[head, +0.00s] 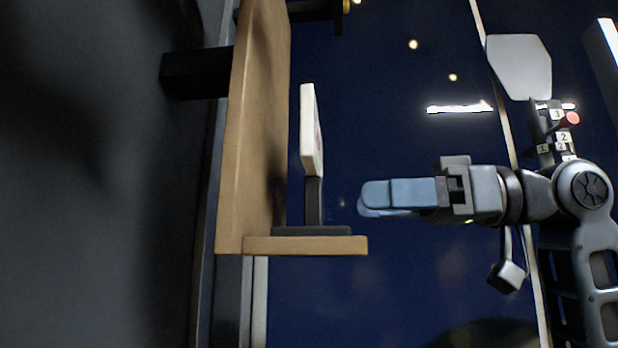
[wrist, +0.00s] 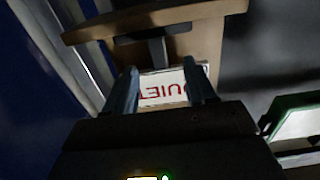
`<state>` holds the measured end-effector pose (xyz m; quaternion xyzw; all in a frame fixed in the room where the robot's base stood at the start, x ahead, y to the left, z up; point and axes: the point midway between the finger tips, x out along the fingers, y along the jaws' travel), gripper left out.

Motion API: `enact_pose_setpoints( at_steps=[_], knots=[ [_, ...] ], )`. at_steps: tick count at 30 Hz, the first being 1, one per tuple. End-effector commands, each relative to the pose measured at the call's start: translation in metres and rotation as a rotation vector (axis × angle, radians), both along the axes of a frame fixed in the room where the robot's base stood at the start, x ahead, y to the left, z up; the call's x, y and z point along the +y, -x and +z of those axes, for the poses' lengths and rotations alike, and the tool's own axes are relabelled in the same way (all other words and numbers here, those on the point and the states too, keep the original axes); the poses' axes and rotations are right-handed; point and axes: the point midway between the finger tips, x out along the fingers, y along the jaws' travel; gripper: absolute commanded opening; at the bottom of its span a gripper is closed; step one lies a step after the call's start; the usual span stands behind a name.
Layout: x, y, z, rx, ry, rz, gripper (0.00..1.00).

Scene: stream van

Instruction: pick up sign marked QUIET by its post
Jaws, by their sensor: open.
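The sign is a white board (head: 312,130) on a short dark post (head: 314,200) with a dark flat base, standing upright on a wooden ledge (head: 305,246). In the wrist view the board (wrist: 160,97) appears upside down with red QUIET letters, partly hidden by my fingers, and its post (wrist: 157,50) shows beyond. My gripper (head: 362,198) is open and empty, to the right of the post at about its height, with a gap between. In the wrist view the post lies roughly between the fingertips (wrist: 161,67), beyond them.
A tall wooden back panel (head: 255,130) rises from the ledge just behind the sign. A black bracket (head: 195,73) joins it to a dark wall. A green-edged object (wrist: 300,120) shows at the right of the wrist view. The space between gripper and sign looks clear.

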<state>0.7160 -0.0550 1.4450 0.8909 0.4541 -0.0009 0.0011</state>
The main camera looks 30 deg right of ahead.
Motion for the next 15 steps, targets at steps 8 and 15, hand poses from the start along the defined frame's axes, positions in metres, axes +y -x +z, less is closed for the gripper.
enact_pose_setpoints(
  at_steps=[8,15],
  knots=[
    [0.025,-0.019,0.004,0.002,-0.001,0.003,0.55],
    [0.049,-0.038,0.004,0.000,-0.002,0.002,0.55]
  ],
)
